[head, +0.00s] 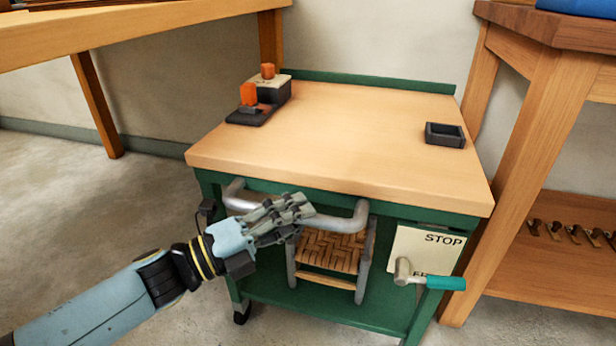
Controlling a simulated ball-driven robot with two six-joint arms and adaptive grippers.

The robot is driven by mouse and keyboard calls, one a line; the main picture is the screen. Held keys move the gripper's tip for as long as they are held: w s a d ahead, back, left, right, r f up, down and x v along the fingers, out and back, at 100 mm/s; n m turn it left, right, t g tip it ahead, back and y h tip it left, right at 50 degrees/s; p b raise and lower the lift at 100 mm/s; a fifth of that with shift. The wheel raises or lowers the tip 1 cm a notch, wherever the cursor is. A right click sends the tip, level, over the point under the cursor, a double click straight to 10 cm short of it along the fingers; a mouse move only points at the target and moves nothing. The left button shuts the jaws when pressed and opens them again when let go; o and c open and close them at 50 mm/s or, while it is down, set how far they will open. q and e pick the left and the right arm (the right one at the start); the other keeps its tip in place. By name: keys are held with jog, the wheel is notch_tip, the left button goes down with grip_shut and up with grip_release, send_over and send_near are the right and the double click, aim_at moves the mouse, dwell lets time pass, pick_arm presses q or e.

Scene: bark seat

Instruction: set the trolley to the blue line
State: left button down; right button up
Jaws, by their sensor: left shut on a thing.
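The trolley (330,132) is a green cart with a pale wooden top, in the middle of the head view. A grey tubular push handle (342,223) runs along its front. My left gripper (292,212) is shut on this handle near its middle. A lever with a teal grip (445,283) sits at the trolley's front right, below a plate (424,250) reading STOP; the lower word is mostly hidden by the lever. The blue line is not in view. My right gripper is not in view.
On the top are a dark block with orange parts (262,92) and a small dark tray (445,134). A woven stool (330,254) shows below the handle. A wooden bench (545,90) stands close at right, a table (130,30) at left. Floor (90,210) at left is clear.

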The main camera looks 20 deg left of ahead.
pick_arm(q)
jog(key=s+d+p, duration=0.1)
jog(key=s, duration=0.6)
jog(key=shift+s+f, duration=0.25)
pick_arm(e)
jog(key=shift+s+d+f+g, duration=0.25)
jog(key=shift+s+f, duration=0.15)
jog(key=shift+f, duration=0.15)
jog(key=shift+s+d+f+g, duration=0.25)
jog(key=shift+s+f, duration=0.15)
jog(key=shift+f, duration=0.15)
pick_arm(q)
jog(key=c, duration=1.3)
grip_release()
jog(key=shift+c, duration=0.2)
jog(key=shift+o, duration=0.9)
jog(key=shift+r, duration=0.1)
jog(key=v, duration=0.7)
jog(key=shift+s+a, duration=0.1)
jog(key=shift+s, duration=0.05)
